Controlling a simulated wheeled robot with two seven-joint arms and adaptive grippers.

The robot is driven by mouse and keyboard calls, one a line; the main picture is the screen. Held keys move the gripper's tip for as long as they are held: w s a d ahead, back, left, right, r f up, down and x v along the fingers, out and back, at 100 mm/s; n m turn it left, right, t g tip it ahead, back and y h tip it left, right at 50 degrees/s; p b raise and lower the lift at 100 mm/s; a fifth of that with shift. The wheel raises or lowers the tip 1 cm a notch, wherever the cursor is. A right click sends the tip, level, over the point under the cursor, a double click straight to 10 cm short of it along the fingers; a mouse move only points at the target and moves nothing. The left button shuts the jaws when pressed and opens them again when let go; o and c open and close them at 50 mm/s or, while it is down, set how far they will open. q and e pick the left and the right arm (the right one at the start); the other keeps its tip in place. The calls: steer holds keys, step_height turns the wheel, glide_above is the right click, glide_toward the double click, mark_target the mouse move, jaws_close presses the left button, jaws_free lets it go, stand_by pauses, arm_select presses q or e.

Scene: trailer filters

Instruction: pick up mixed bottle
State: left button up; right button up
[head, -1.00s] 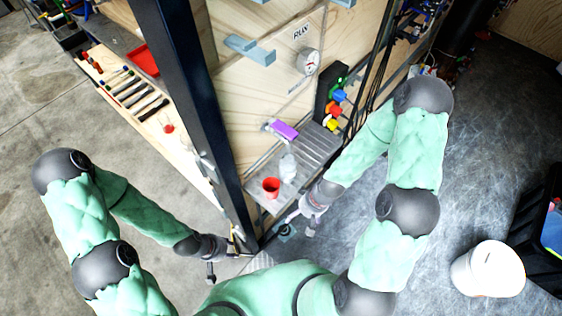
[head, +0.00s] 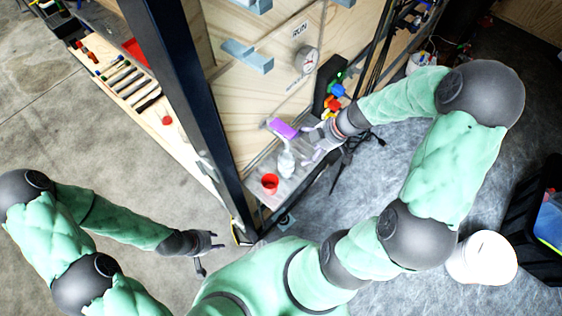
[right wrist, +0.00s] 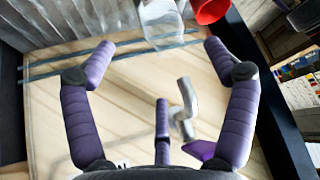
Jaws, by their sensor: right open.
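A clear bottle (head: 286,163), which I take for the mixed bottle, stands on the small grey shelf (head: 262,212), beside a red cup (head: 269,185). In the right wrist view the clear bottle (right wrist: 163,22) is at the top, beyond the fingertips, with the red cup (right wrist: 210,9) to its right. My right gripper (head: 306,145) is open and empty, just up and right of the bottle, apart from it. Its spread purple fingers show in the right wrist view (right wrist: 160,52). My left gripper (head: 212,252) looks open and empty, low by the dark post.
A purple-topped fixture (head: 283,128) is on the panel above the bottle. A gauge (head: 307,60) and coloured knobs (head: 334,98) are higher up. A dark post (head: 185,90) rises left of the shelf. A white bucket (head: 482,258) stands at right.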

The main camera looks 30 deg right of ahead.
mark_target(293, 158)
steer(key=b+x, duration=0.1)
steer(key=x, duration=0.9)
steer(key=shift+s+f, duration=0.15)
steer(key=shift+f, duration=0.15)
steer(key=shift+a, duration=0.1)
steer(key=c, duration=1.3)
steer(key=shift+c, duration=0.2)
